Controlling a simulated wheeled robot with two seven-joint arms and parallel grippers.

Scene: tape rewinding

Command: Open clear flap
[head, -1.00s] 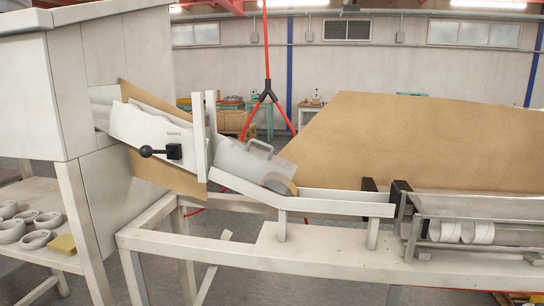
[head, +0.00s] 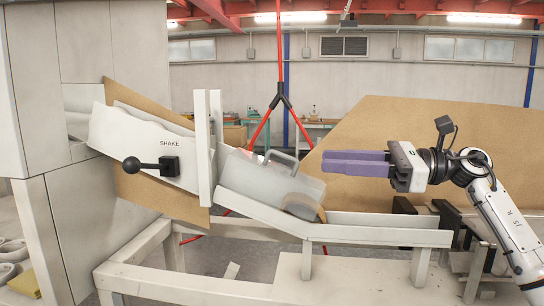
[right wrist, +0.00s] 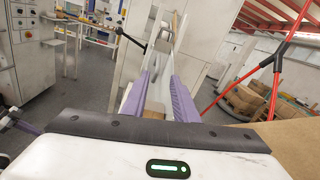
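The clear flap (head: 262,182) is a see-through cover with a grey handle (head: 283,156) on top. It lies closed over the sloping white chute in the middle of the head view. A rounded brownish thing shows through its lower end. My right gripper (head: 324,163) has two purple fingers and points left, just right of the handle and apart from it. It is open and empty; the right wrist view shows a gap between its fingers (right wrist: 158,78). My left gripper is not in the head view. A purple piece at the left edge of the right wrist view may be part of it.
A black shake lever (head: 150,166) sticks out from the chute's upper part. White upright plates (head: 203,148) stand just left of the flap. A large brown board (head: 400,120) rises behind my right gripper. A red cable (head: 280,50) hangs behind the flap.

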